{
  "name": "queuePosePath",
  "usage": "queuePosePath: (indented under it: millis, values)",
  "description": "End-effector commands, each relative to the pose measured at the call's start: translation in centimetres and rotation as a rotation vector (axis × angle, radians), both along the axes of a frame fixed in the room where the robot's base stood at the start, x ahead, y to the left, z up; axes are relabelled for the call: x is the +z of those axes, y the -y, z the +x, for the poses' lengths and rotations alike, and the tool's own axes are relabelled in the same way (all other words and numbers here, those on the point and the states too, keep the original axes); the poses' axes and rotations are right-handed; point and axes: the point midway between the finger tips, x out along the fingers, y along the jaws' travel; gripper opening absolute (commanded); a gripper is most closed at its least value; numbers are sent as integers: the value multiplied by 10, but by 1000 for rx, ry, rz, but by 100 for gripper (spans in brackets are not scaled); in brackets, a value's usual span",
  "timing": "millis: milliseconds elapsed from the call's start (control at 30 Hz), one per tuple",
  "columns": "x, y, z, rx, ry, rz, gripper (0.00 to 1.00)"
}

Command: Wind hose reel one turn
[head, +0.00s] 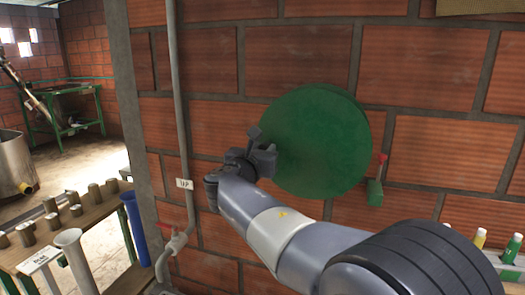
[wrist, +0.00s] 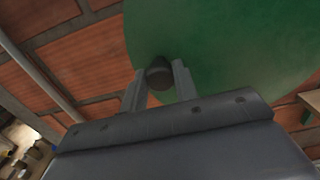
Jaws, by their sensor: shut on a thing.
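The hose reel (head: 322,140) is a large green disc mounted on the brick wall, right of centre in the head view. It also fills the upper right of the wrist view (wrist: 235,50). A dark round crank knob (wrist: 159,75) stands out near the disc's left edge. My gripper (head: 262,152) is at the left edge of the reel. In the wrist view its two fingers stand on either side of the knob, shut on it. The hose cannot be made out.
A grey pipe (head: 181,130) runs down the wall to the left, with a red-handled tap (head: 174,243) low on it. A green block with a red-tipped lever (head: 375,190) sits right of the reel.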

Motion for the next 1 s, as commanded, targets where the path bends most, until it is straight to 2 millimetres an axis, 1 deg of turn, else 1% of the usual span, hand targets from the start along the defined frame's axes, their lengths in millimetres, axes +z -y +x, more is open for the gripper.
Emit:
queuePosePath:
  millis: [167,367,667,1000]
  values:
    - [2,0,0,0,8,18,0]
    - [11,1,0,1,40,94,0]
    - [38,7,-3,0,137,322,0]
    - [68,23,-10,1,261,622,0]
